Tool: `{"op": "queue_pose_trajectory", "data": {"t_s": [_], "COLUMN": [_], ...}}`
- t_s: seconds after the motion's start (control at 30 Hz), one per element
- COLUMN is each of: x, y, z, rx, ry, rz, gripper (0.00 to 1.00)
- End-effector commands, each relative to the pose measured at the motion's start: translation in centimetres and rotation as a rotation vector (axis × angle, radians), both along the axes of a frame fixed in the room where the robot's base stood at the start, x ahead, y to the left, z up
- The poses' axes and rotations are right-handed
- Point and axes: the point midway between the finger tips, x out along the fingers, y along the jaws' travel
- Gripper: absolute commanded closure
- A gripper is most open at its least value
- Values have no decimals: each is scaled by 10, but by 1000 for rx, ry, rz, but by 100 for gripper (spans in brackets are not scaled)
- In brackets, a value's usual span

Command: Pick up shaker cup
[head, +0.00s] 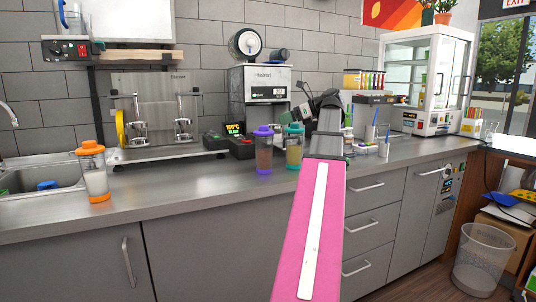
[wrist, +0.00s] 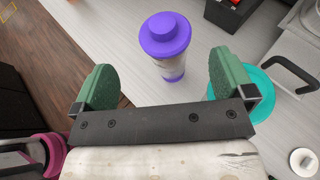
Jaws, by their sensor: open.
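Three shaker cups stand on the counter. The purple-lidded cup (head: 263,152) and the teal-lidded cup (head: 293,150) are side by side near the middle, and the orange-lidded cup (head: 94,172) is at the left by the sink. In the wrist view my gripper (wrist: 163,80) is open, with green finger pads wide apart. The purple-lidded cup (wrist: 168,46) stands upright ahead, between the lines of the fingers, with nothing gripped. The teal lid (wrist: 258,88) shows beneath and beside the right finger, partly hidden; I cannot tell whether they touch.
A sealing machine (head: 262,90) stands behind the cups, with an espresso machine (head: 152,105) to its left. Small dark boxes (head: 240,146) with a lit display are left of the purple-lidded cup. The counter front (head: 190,190) is clear.

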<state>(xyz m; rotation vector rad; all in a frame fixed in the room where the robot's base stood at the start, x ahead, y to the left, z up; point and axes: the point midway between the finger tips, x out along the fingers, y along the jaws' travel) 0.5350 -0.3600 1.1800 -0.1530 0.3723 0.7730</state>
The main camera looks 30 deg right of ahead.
Motion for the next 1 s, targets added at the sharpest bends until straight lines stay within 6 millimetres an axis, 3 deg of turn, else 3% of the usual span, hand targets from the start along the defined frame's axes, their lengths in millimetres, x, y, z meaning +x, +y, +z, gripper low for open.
{"op": "queue_pose_trajectory", "data": {"t_s": [0.4,1.0], "x": [32,72], "y": [33,66], "z": [-20,-43], "rx": [1,0], "ry": [1,0], "rz": [2,0], "gripper": [0,0]}}
